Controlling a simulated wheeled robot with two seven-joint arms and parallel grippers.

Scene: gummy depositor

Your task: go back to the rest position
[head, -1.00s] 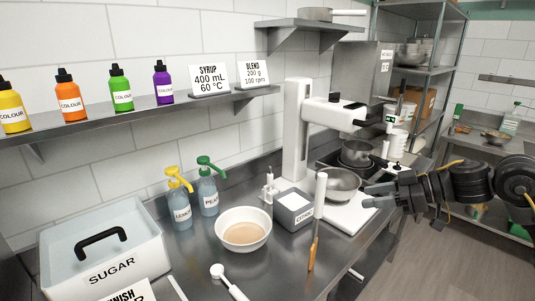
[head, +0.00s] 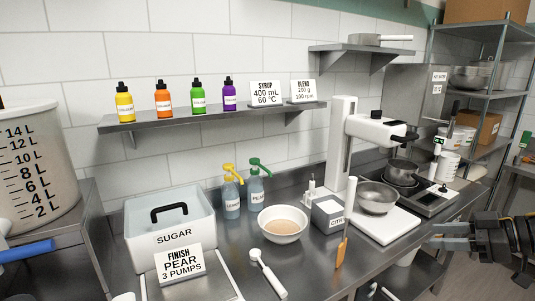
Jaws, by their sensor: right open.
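My right gripper (head: 452,236) shows at the right edge, dark, with its two fingers apart and nothing between them. It is off the counter's right front edge, to the right of the white mixer base and apart from it. My left gripper is not in view. The steel counter (head: 318,262) holds a white bowl (head: 283,238) of light brown contents, a steel mixing bowl (head: 377,197) under the white mixer (head: 341,145), and a grey box (head: 328,214).
A large graduated container (head: 35,165) is at left. Colour bottles line the shelf (head: 215,116). Floor shows at lower right.

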